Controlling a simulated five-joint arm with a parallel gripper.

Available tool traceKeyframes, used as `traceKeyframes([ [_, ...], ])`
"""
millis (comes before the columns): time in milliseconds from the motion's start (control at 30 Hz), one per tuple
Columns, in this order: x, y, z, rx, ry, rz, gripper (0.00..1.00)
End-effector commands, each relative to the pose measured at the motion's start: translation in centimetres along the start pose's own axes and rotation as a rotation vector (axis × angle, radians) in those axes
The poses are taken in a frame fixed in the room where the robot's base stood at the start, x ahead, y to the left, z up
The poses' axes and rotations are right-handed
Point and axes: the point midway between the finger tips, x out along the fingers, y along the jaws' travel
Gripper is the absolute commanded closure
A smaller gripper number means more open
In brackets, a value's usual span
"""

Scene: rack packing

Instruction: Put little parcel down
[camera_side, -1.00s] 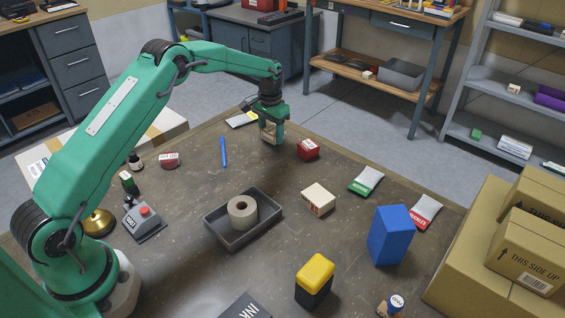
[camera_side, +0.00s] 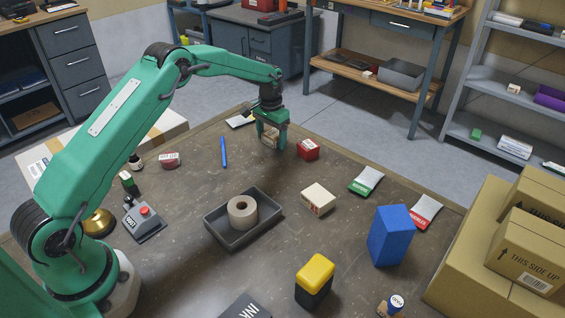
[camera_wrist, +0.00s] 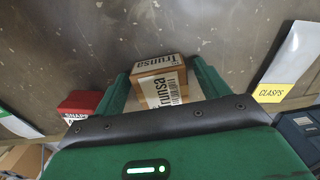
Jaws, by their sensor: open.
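The little parcel is a small tan box with a white printed label; in the wrist view the parcel (camera_wrist: 160,84) sits between the two green fingers of my gripper (camera_wrist: 160,70). My gripper is open around it, with a narrow gap showing beside the parcel. In the side view my gripper (camera_side: 271,137) points down at the far edge of the dark table (camera_side: 180,200), and the parcel (camera_side: 268,139) shows partly between the fingers. It looks at or very near the table top; its underside is hidden.
A red box (camera_side: 308,150) stands close to the right of my gripper. A white and yellow packet (camera_side: 241,119) lies to its left, and a blue pen (camera_side: 223,151) lies farther left. A grey tray (camera_side: 235,240) holds a tape roll (camera_side: 242,209). Bare table lies in front of my gripper.

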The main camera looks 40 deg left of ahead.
Motion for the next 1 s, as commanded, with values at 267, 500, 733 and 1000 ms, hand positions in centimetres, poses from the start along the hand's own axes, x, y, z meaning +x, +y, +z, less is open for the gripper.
traceKeyframes([
  [267, -1.2, 0.0, 0.0, 0.0, 0.001, 0.0, 0.26],
  [500, -4.3, 0.0, -0.1, 0.0, 0.004, -0.001, 0.26],
  [733, -8.1, 0.0, -0.1, 0.0, 0.002, 0.0, 0.26],
  [1000, -11.4, 0.0, -0.1, 0.0, 0.002, 0.0, 0.26],
])
